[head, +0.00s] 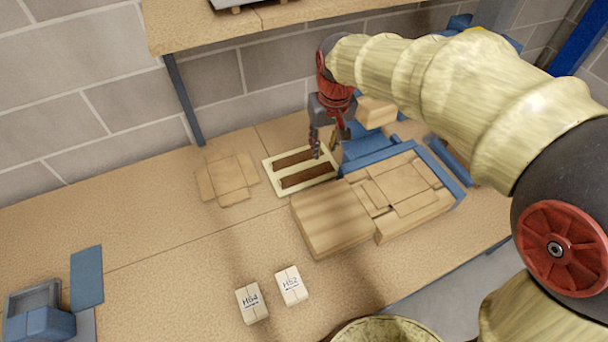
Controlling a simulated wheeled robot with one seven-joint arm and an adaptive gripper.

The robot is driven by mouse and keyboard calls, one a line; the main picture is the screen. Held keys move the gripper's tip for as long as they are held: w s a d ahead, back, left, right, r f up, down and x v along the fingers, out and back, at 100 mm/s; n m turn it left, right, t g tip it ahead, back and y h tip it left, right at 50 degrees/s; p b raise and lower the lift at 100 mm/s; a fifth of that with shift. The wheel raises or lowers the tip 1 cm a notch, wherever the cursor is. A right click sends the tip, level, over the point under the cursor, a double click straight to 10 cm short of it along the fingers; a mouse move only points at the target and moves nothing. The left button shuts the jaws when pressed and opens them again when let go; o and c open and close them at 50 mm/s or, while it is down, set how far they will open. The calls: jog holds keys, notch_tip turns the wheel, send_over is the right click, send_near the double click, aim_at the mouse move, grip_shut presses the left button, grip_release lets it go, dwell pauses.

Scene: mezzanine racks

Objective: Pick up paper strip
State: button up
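My gripper (327,148) points down just above the right part of a cream frame (268,178) on the wooden surface. Its dark fingers appear apart, with nothing clearly held between them. Two dark brown strips (294,158) (307,175) lie side by side in the frame. The fingers cover part of the frame's right side. I cannot tell from this view whether either brown strip is the paper strip, and no other strip is clearly paper. Whether the fingertips touch anything is also unclear.
Cardboard boxes (333,217) stand close to the right of the frame, beside blue pieces (370,148). A flat unfolded carton (228,180) lies to the left. Two small labelled boxes (252,302) (291,285) stand in front. A shelf (300,14) hangs above; the left surface is mostly clear.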

jog(key=w+a+f+n+g, duration=0.1)
jog(key=w+a+f, duration=0.2)
jog(key=a+f, duration=0.2)
jog(key=w+a+f+g, duration=0.1)
jog(key=w+a+f, duration=0.2)
jog(key=a+f, duration=0.2)
jog(key=n, duration=0.1)
send_over(279, 182)
jog(key=shift+h, duration=0.3)
jog(key=f, duration=0.7)
jog(key=shift+s+a+f, duration=0.1)
jog(key=shift+s+f, duration=0.1)
jog(key=shift+f, duration=0.1)
jog(key=shift+w+f+b, duration=0.2)
jog(key=shift+f+b, duration=0.4)
jog(key=shift+f, duration=2.5)
jog(key=shift+c, duration=0.2)
grip_shut()
